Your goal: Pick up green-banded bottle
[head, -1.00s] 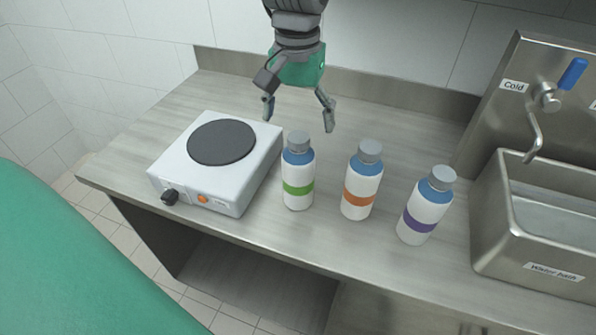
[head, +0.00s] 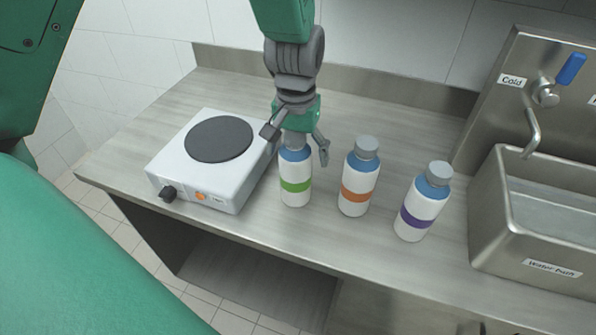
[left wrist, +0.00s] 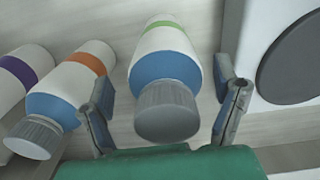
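The green-banded bottle (head: 295,178) stands upright on the counter, white with a blue shoulder and grey cap. My left gripper (head: 299,150) is open at its top, with one finger to the right of the bottle and the other partly hidden on the left. In the left wrist view the green-banded bottle (left wrist: 166,65) lies between the two spread fingers of the left gripper (left wrist: 168,105), with gaps on both sides. My right gripper is not in view.
An orange-banded bottle (head: 359,178) stands close on the right, and a purple-banded bottle (head: 422,203) beyond it. A white hot plate (head: 228,180) is close on the left. A metal water bath (head: 482,230) stands at the right.

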